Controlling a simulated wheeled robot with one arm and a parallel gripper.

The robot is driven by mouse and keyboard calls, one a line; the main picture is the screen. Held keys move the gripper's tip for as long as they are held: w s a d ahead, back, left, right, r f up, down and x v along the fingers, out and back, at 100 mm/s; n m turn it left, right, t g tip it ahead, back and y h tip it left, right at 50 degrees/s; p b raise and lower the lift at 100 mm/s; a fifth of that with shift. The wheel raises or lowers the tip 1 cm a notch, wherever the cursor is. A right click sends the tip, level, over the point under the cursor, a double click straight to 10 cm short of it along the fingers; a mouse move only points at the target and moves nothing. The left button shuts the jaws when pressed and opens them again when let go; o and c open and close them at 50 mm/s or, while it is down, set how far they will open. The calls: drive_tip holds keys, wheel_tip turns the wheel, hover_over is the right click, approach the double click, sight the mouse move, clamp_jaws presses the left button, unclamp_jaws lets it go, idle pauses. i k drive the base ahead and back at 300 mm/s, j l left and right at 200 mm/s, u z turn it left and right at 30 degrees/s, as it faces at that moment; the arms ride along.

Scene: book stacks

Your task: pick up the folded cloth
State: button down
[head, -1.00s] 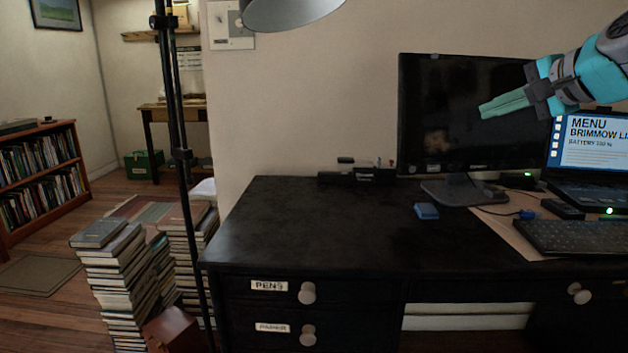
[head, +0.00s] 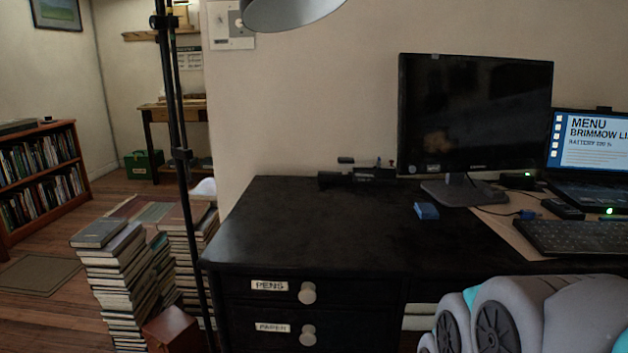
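A small blue block-like item (head: 426,210) lies on the black desk, in front of the monitor's foot. It may be the folded cloth, but it is too small to be sure. No other thing in view looks clearly like a folded cloth. My gripper is out of view; only grey and teal links of my arm show at the lower right, in front of the desk.
The black desk (head: 310,215) has a clear left half. A monitor (head: 470,110), a laptop (head: 590,145) and a keyboard (head: 575,236) stand at its right. A lamp shade (head: 290,10) hangs above. Book stacks (head: 112,270) and a thin black pole (head: 182,120) stand left.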

sight(425, 211)
drive_tip(key=i+l, duration=0.35)
drive_tip(key=i, duration=0.15)
drive_tip(key=i+l+z, duration=0.1)
drive_tip(key=i+l, duration=0.2)
drive_tip(key=i, duration=0.15)
